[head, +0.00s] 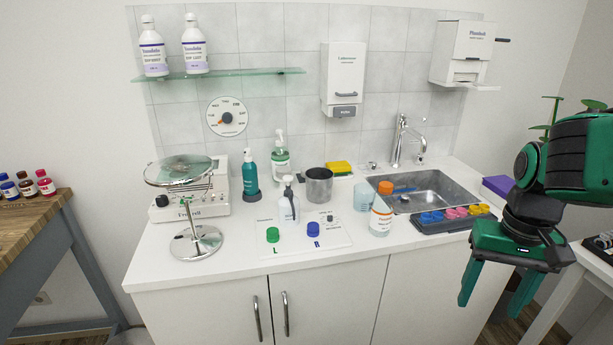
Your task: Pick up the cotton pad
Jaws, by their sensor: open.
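I cannot make out a cotton pad anywhere in the head view. My gripper (490,309) is green, points downward and is open, with nothing seen between its fingers. It hangs at the right, in front of the counter's right end and below the level of the worktop. A steel cup (319,186) stands mid-counter; its contents cannot be told.
The white counter (200,285) holds a white mat (335,239) with green and blue caps, an orange-capped bottle (381,212), pump bottles, a yellow sponge (338,167) and a tray of coloured caps (425,227) by the sink (458,188). Its front left is clear.

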